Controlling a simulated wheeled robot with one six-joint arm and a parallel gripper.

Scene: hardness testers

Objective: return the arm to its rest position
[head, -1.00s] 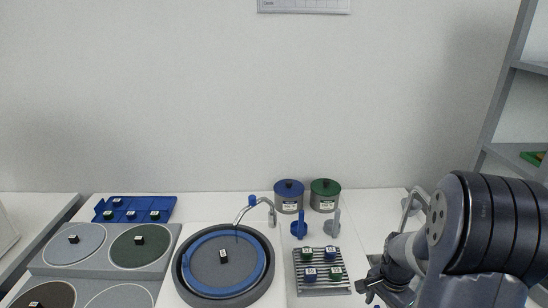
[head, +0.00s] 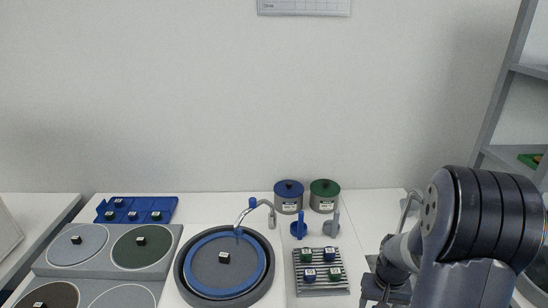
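My gripper (head: 378,293) is at the lower right in the head view, at the end of my folded arm. It points down and stands to the right of the ribbed grey rack. Its fingers are small, dark and partly cut off by the lower edge of the view, so I cannot tell how far apart they are. I see nothing clearly held in it.
A ribbed rack (head: 321,290) with several small cubes is left of my gripper. Further left are a round basin (head: 184,283) with a tap, grey plates with round discs (head: 82,240), and a blue tray (head: 168,202). Two lidded pots (head: 289,196) stand behind.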

